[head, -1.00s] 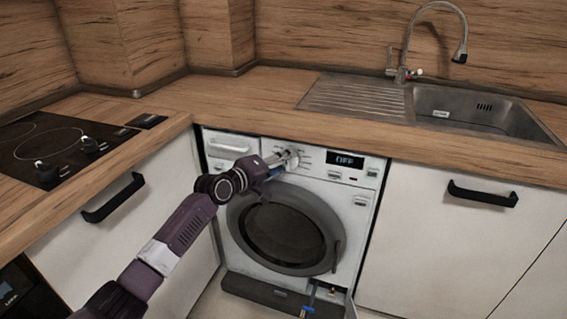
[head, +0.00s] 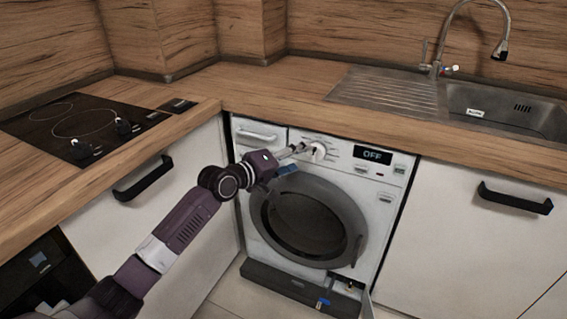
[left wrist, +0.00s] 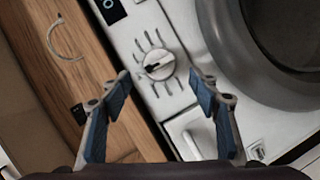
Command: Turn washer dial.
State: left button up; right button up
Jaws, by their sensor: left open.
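The washer (head: 262,212) is built in under the counter, and its display (head: 373,155) reads OFF. The round dial (head: 317,152) sits on its control panel, left of the display. The dial (left wrist: 159,66) also shows in the left wrist view, with a dark pointer line and printed marks around it. My left gripper (head: 302,149) is by the dial in the head view. In the left wrist view my left gripper (left wrist: 160,77) is open, with a blue-padded finger on each side and the dial between and ahead of the tips. Contact cannot be told. My right gripper is out of view.
The wooden counter (head: 270,85) overhangs just above the panel. The round washer door (head: 308,222) is below the dial, close to my left arm. A low flap (head: 290,287) stands open at the washer's base. A cooktop (head: 75,122) is at left, a sink (head: 500,103) at right.

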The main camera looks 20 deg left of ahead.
pick_arm(q)
jog(key=v, duration=0.6)
jog(key=shift+d, duration=0.1)
jog(key=shift+f, duration=0.15)
